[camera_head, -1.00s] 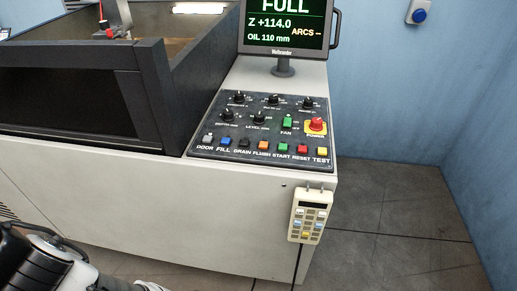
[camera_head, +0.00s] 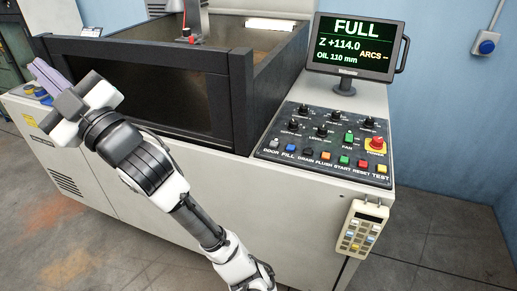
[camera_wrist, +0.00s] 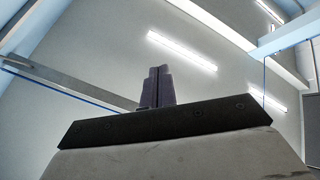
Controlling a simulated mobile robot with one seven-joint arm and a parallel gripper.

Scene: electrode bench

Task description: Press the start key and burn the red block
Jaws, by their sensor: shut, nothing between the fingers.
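The start key is a green button (camera_head: 344,160) above the label START on the black control panel (camera_head: 290,128) at the right of the machine. The monitor (camera_head: 355,47) reads FULL, Z +114.0, OIL 110 mm and ARCS with a dash. A small red piece (camera_head: 190,40) shows under the machine's head over the tank; I cannot tell if it is the red block. My gripper (camera_head: 42,72) is at the upper left in the head view, far from the panel, pointing up and left. In the wrist view its fingers (camera_wrist: 158,86) are together and empty against the ceiling.
The dark-framed tank (camera_head: 150,95) stands behind my arm. A red power knob (camera_head: 376,143) sits on the panel, and a pendant (camera_head: 362,228) hangs at its front corner. Grey floor (camera_head: 440,250) is clear at the right.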

